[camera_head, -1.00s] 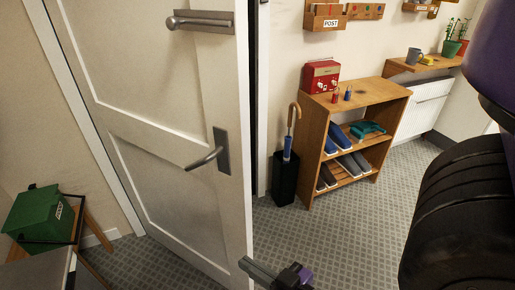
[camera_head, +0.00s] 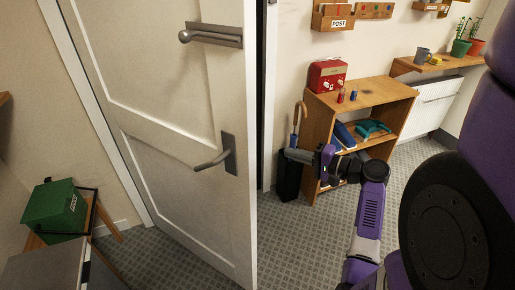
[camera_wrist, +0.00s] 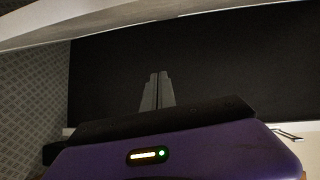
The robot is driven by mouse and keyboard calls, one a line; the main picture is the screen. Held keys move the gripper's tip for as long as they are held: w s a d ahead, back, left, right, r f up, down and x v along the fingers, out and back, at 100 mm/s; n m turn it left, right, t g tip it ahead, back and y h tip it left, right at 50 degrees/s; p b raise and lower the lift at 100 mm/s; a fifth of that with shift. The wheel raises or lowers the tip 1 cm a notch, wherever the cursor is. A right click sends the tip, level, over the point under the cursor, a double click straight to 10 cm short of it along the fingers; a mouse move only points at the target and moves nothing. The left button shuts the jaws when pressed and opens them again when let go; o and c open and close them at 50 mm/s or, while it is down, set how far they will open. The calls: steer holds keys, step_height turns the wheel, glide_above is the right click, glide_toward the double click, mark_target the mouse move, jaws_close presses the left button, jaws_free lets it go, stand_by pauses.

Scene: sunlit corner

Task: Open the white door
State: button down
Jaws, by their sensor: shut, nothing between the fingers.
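The white door (camera_head: 165,115) stands ajar in the head view, with its free edge on the right and a dark gap beyond. A lever handle (camera_head: 215,158) sits at mid-height on its face, and a metal bar fitting (camera_head: 211,36) is higher up. My gripper (camera_head: 293,154) is right of the door's free edge, pointing left, apart from the lever. In the wrist view its fingers (camera_wrist: 157,91) are together and empty before a dark area. Whether the fingertips touch the door edge cannot be told.
A green box (camera_head: 55,208) on a stand is at left. Carpet is clear below the door.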

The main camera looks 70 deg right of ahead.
step_height(320, 180, up, 4)
steer(key=s+a+n+t+y, duration=0.2)
steer(key=a+y, duration=0.1)
steer(key=y, duration=0.1)
steer(key=w+a+p, duration=0.3)
steer(key=w+a, duration=0.1)
steer(key=w, duration=0.7)
steer(key=shift+w+p, duration=0.2)
steer(key=shift+p, duration=0.15)
